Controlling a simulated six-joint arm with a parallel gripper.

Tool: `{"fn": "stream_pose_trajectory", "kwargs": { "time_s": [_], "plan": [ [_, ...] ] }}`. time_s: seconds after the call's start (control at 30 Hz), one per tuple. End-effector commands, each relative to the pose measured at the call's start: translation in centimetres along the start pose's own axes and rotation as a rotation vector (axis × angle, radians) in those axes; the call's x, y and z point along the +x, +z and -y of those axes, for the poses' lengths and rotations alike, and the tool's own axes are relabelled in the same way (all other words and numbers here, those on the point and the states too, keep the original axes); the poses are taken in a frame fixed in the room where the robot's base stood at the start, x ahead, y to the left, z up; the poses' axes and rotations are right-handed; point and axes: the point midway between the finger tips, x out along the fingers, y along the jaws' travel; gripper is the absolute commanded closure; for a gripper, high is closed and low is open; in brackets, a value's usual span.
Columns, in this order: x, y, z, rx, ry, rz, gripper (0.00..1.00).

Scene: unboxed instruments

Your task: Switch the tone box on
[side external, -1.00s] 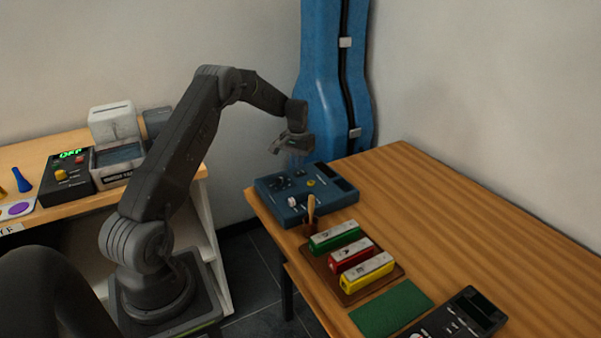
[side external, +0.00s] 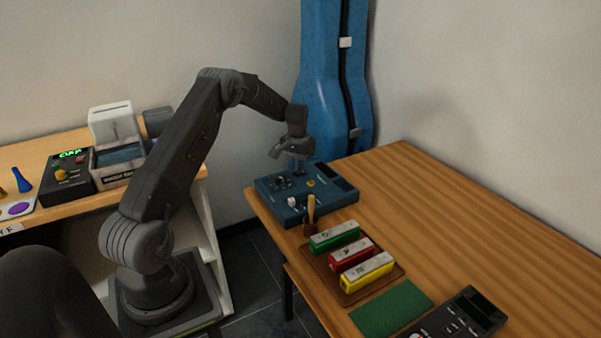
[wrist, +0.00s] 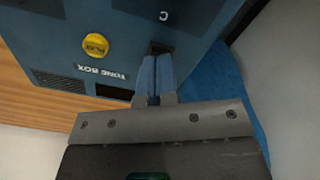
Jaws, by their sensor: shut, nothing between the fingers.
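In the wrist view the box (wrist: 40,30) shows the label "TONE BOX" and the yellow button (wrist: 95,46), marked "PLAY". My gripper (side external: 297,166) is shut and empty, pointing down at the far side of the box top. In the wrist view its blue fingertips (wrist: 157,58) are at a dark rectangular part (wrist: 161,46), partly hidden. I cannot tell whether they touch it.
A wooden-handled tool (side external: 311,207) and a brown tray (side external: 338,290) of green, red and yellow blocks stand nearer on the table. A blue case (side external: 330,80) stands behind. The table's right side is clear.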

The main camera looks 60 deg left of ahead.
Motion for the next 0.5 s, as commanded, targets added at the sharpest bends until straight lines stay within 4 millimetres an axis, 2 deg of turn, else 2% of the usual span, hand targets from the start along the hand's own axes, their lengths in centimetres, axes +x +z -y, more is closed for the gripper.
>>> {"fn": "stream_pose_trajectory", "kwargs": {
  "time_s": [0.5],
  "plan": [
    [0.75, 0.02, 0.00, 0.000, 0.000, 0.000, 1.00]
  ]
}}
